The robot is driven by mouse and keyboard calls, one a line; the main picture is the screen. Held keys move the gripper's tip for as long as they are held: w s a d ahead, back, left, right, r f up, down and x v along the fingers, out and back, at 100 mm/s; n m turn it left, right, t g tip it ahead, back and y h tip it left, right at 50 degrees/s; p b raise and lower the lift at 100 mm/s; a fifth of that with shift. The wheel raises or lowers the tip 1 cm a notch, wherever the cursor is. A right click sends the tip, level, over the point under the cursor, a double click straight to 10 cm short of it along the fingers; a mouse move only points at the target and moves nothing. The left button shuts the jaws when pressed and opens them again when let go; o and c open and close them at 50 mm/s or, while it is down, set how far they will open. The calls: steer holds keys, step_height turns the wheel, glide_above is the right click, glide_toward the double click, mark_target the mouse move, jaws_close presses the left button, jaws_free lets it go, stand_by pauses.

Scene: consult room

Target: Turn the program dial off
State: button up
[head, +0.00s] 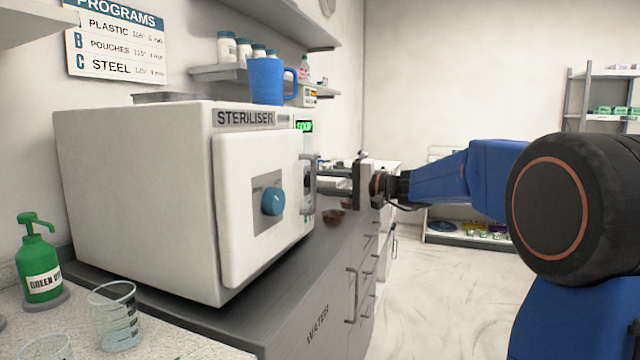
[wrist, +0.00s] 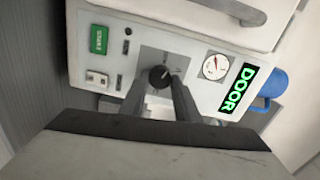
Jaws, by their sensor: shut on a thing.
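The program dial (wrist: 160,76) is a small dark round knob on a grey square plate in the wrist view. It sits on the control panel (wrist: 205,50) of the white steriliser (head: 140,190). My gripper (wrist: 162,85) is shut on the dial, one finger on each side. The dial's pointer setting is too small to read. In the head view my gripper (head: 318,180) reaches in from the right to the panel beside the steriliser door, and the dial is not clear there. The display (wrist: 238,88) shows DOOR in green letters.
The white door (head: 250,250) with a blue knob (head: 272,202) looks closed, left of the panel. A green START button (wrist: 98,39), a switch (wrist: 97,78) and a gauge (wrist: 215,66) surround the dial. A blue jug (head: 267,82) stands on top. Small brown things (head: 333,216) lie on the counter below.

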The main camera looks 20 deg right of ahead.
steer(key=n, duration=0.4)
steer(key=shift+n, duration=0.3)
stand_by(0.3)
steer(key=o, duration=1)
steer(key=shift+o, duration=0.2)
steer(key=shift+d, duration=0.1)
steer(key=v, duration=1.7)
steer(key=shift+s, duration=0.15)
